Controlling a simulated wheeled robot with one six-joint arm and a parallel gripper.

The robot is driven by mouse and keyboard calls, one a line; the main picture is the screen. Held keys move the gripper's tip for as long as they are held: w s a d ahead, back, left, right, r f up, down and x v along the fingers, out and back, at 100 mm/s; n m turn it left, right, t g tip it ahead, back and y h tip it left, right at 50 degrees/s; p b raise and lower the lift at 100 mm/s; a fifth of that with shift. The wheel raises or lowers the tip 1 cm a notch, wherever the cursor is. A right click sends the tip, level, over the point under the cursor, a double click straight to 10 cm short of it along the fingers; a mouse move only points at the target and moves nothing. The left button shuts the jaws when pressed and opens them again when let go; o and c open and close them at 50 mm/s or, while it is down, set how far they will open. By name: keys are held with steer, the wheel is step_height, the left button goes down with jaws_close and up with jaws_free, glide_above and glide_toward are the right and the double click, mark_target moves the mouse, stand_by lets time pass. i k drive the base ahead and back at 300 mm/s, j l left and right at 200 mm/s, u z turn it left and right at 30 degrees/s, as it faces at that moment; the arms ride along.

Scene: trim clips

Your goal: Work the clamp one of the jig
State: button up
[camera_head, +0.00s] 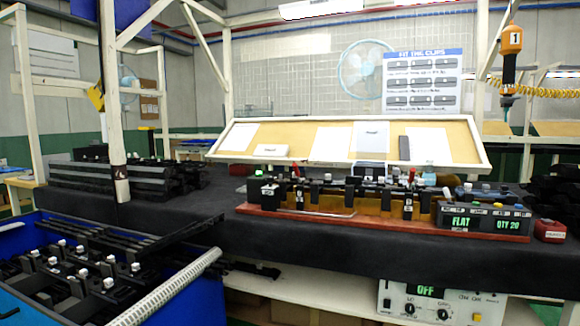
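The jig (330,214) is a long red-brown base on the black-covered bench, right of centre. Black posts and clamps stand along it, with yellowish-brown parts between them. A black clamp block (268,190) with a white top stands at its left end. Slim clamps with red tips stand near it (299,190) and farther right (409,200). Their small white labels are too small to read surely, so I cannot tell which is clamp one or whether it is open. A black display box (484,222) at the jig's right end reads "FLAT" and "QTY 20". My gripper is not in view.
Dark trim pieces (125,177) lie on the bench at left. An orange driver (511,42) hangs at upper right. A control box (440,300) reads "OFF" below the bench.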

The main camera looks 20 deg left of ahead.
mark_target(295, 166)
steer(key=i+j+u, duration=0.1)
steer(key=i+u, duration=0.3)
steer(key=i, duration=2.35)
